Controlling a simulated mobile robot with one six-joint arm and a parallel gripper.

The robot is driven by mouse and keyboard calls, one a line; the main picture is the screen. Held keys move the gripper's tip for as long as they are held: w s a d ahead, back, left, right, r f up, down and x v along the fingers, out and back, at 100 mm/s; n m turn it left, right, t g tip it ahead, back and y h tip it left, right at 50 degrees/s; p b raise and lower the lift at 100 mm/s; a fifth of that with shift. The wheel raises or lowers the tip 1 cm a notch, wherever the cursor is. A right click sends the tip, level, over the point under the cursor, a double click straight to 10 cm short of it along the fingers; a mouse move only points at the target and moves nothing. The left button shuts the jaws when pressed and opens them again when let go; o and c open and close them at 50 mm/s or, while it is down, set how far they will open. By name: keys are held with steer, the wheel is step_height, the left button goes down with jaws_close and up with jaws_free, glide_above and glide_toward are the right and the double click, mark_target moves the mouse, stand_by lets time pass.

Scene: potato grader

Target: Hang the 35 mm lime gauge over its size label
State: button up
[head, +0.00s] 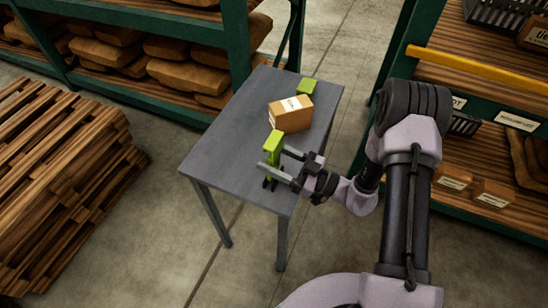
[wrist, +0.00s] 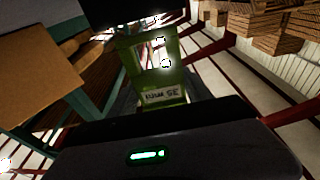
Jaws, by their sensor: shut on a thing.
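The lime gauge (head: 274,143) is between the fingers of my gripper (head: 277,160), above the near part of the grey table. In the wrist view the gauge (wrist: 174,80) is a green frame with an opening and a white label that reads like 35 mm, upside down. My gripper is shut on it. A second lime piece (head: 307,86) lies at the table's far end, partly behind a carton. I cannot make out a size label for 35 mm; the white labels on the right rack (head: 515,122) are too small to read surely.
The grey table (head: 215,150) carries a brown carton (head: 290,114) just beyond the gauge. A green rack with sacks (head: 180,72) stands behind. Stacked pallets (head: 65,185) are at left. The right rack has a yellow bar (head: 480,68) and small cartons (head: 453,178). Floor in front is clear.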

steer(key=shift+r+p, duration=0.35)
steer(key=shift+r, duration=0.2)
steer(key=r+p+v, duration=0.1)
steer(key=r+v, duration=0.1)
steer(key=v, duration=0.9)
steer(key=shift+s+d+p, duration=0.2)
steer(key=shift+d+p, duration=0.2)
steer(key=shift+d, duration=0.15)
steer(key=shift+f, duration=0.15)
